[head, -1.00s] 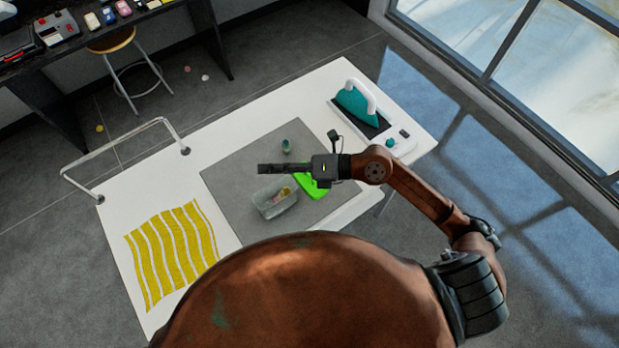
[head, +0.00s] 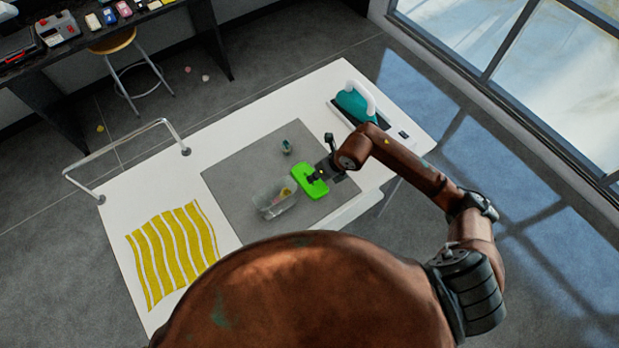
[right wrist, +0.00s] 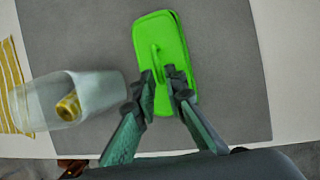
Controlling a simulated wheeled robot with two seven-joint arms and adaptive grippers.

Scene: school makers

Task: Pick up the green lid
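The green lid (head: 304,184) lies on the grey mat (head: 235,180) on the white table. It also shows in the right wrist view (right wrist: 160,35), with a raised green handle bar in its middle. My right gripper (head: 314,179) is over the lid. In the right wrist view its two fingers (right wrist: 161,76) are apart, one on each side of the lower end of the handle. I cannot tell whether they touch it. My left gripper is not in view.
A small teal-grey object (head: 286,147) stands behind. A yellow-striped cloth (head: 175,250) lies at the left.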

